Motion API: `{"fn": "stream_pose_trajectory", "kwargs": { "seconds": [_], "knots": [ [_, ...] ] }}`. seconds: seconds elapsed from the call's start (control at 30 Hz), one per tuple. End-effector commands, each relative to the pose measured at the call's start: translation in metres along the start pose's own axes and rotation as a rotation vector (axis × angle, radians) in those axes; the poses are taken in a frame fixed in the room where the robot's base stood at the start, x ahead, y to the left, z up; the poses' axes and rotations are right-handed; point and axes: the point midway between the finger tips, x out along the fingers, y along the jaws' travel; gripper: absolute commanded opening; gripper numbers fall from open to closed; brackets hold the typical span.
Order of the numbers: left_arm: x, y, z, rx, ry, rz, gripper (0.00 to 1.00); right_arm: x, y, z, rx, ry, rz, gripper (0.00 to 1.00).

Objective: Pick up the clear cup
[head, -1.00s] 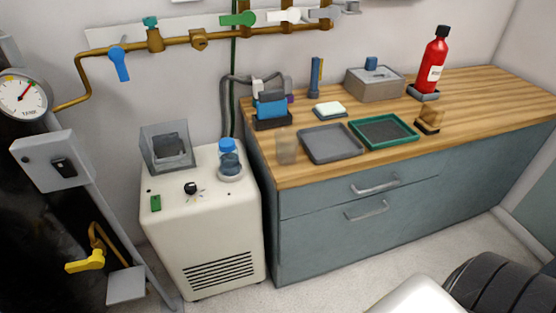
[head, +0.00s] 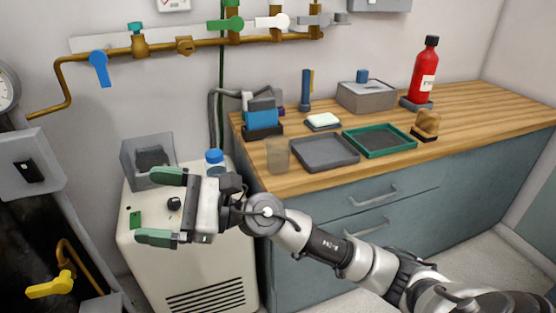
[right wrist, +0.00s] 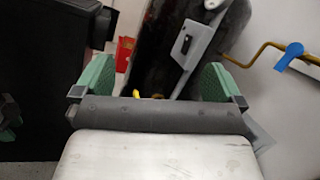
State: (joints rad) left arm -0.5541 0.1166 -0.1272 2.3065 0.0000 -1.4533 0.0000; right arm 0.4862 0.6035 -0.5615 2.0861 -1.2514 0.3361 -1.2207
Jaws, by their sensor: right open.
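The clear cup (head: 278,155) stands upright on the wooden counter near its left front corner, left of the grey tray. It looks see-through and slightly brownish. My right gripper (head: 157,207) is open and empty, above the white cabinet and in front of it. Its green fingers point left, away from the cup, which is behind the gripper to the upper right. In the right wrist view the open green fingers (right wrist: 157,82) have nothing between them, and the cup does not show.
The grey tray (head: 324,164) and green tray (head: 411,145) lie right of the cup. A blue device (head: 262,118) stands behind it. A blue-capped bottle (head: 215,156) stands on the white cabinet (head: 150,270). Brass pipes with valves (head: 185,45) run along the wall.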

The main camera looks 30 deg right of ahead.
Motion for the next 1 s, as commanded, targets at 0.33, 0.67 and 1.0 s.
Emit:
{"fn": "stream_pose_trajectory", "kwargs": {
  "seconds": [0.33,0.67,1.0],
  "knots": [
    [0.022,0.001,0.003,0.001,-0.010,0.002,0.43,-0.066,-0.081,-0.059,-1.151,0.755,0.769,0.99],
    [0.036,0.002,0.005,0.002,-0.014,0.003,0.43,-0.193,-0.200,-0.003,-1.377,1.461,1.305,0.99],
    [0.019,0.001,0.003,0.001,-0.002,0.001,0.43,-0.221,-0.218,-0.023,-1.345,1.550,1.377,0.99]
  ]
}}
